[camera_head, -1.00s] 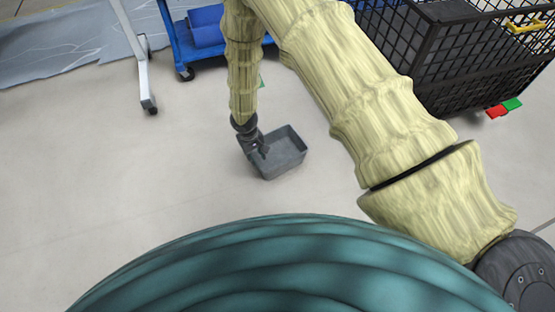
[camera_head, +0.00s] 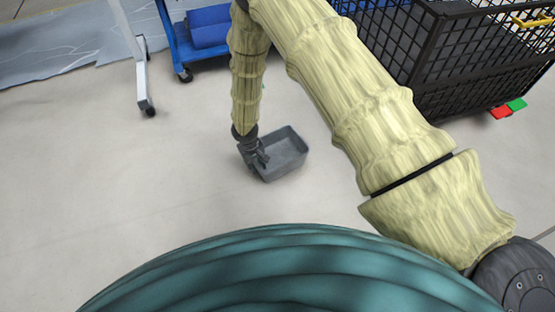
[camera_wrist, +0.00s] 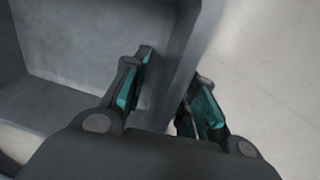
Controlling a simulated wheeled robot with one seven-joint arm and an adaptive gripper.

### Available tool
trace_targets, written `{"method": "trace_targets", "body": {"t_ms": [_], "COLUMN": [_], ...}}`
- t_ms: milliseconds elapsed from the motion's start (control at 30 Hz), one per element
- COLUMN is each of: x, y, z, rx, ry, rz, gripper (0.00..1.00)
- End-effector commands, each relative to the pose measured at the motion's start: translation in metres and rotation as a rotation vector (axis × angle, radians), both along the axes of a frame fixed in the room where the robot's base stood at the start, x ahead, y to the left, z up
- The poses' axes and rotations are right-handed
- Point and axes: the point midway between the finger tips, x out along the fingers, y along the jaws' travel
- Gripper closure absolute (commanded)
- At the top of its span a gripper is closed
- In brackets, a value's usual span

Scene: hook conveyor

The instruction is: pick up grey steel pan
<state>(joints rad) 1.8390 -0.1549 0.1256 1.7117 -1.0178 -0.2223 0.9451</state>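The grey steel pan (camera_head: 285,152) is an open rectangular box standing upright on the floor in the head view. My gripper (camera_head: 260,157) is at its left wall, pointing down. In the wrist view the pan (camera_wrist: 95,45) fills the upper left. There my gripper (camera_wrist: 174,78) is open, with its teal-padded fingers on either side of one pan wall. The left finger is inside the pan and the right finger is outside. I cannot tell whether either pad touches the wall.
A black wire crate (camera_head: 460,65) stands at the upper right, with red and green pieces (camera_head: 508,109) on the floor beside it. A blue cart (camera_head: 205,35) and a white stand leg (camera_head: 139,70) are at the back left. The floor around the pan is clear.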

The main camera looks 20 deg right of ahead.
Motion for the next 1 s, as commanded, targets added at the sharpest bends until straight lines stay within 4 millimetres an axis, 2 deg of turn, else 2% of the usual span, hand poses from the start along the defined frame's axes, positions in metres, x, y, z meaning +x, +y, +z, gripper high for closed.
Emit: {"method": "trace_targets", "body": {"t_ms": [33,100,133,667,867,1000], "x": [0.0,0.0,0.0,0.001,0.001,0.001], "y": [0.0,0.0,0.0,0.0,0.0,0.0], "z": [0.0,0.0,0.0,0.003,0.018,0.038], "rx": [0.0,0.0,0.0,-0.001,0.0,0.0], "ry": [0.0,0.0,0.0,-0.001,-0.002,-0.003], "rz": [0.0,0.0,0.0,0.001,0.001,0.001], "gripper": [0.84,0.97,1.0,1.0,1.0,1.0]}}
